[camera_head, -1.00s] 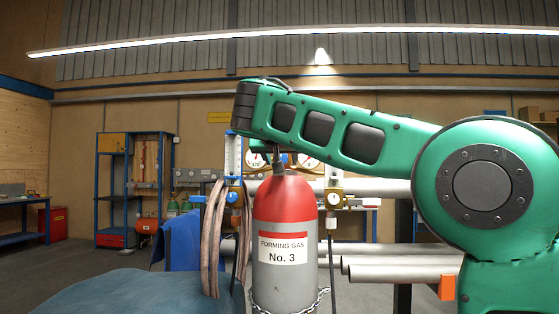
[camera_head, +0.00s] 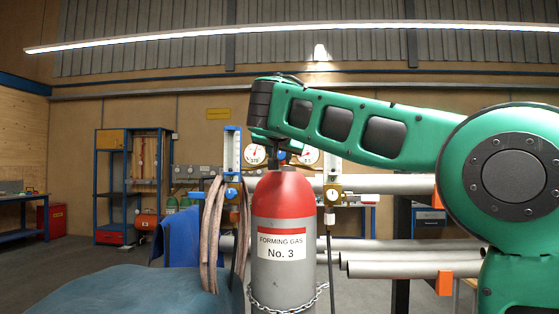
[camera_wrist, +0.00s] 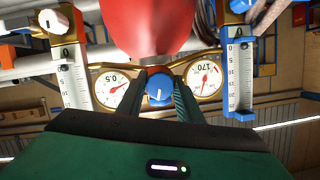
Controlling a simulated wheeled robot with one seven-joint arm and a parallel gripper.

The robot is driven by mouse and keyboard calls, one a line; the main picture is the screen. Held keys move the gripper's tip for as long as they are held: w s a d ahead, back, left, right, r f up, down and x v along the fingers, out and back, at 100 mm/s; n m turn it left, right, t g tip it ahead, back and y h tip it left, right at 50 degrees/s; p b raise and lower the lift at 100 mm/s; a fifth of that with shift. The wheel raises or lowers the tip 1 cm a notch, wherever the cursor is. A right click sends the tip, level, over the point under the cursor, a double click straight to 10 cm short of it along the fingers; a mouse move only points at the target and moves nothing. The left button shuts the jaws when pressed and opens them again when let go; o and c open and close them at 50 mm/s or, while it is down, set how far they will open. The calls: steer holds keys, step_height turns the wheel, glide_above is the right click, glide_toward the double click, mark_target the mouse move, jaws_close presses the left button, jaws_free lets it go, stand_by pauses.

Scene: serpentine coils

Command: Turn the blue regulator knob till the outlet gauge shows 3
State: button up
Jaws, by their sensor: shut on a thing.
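The blue regulator knob (camera_wrist: 159,88) sits between two round white gauges in the wrist view. My gripper (camera_wrist: 161,78) has a finger on each side of the knob and is shut on it. The gauge left of it (camera_wrist: 111,90) carries the number 0.5 and a red needle. The gauge right of it (camera_wrist: 204,77) carries the number 170. In the head view the gauge marked 170 (camera_head: 254,154) is on the left and the other gauge (camera_head: 307,155) is partly hidden by my arm.
A grey gas cylinder with a red top (camera_head: 284,225), labelled Forming Gas No. 3, stands close in front of the regulator, held by a chain (camera_head: 290,308). Flowmeters flank the gauges (camera_wrist: 73,85) (camera_wrist: 239,80). Hoses (camera_head: 212,235) hang at left and pipes (camera_head: 420,255) lie at right.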

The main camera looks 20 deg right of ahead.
steer(key=shift+f, duration=0.15)
steer(key=shift+m+t+y, duration=0.3)
steer(key=shift+m+y, duration=0.3)
steer(key=shift+m, duration=0.7)
steer(key=shift+f, duration=0.1)
steer(key=shift+m+t+y, duration=0.3)
steer(key=shift+m+t, duration=0.1)
steer(key=shift+m, duration=0.8)
steer(key=shift+m+t+y, duration=0.4)
steer(key=shift+m, duration=0.9)
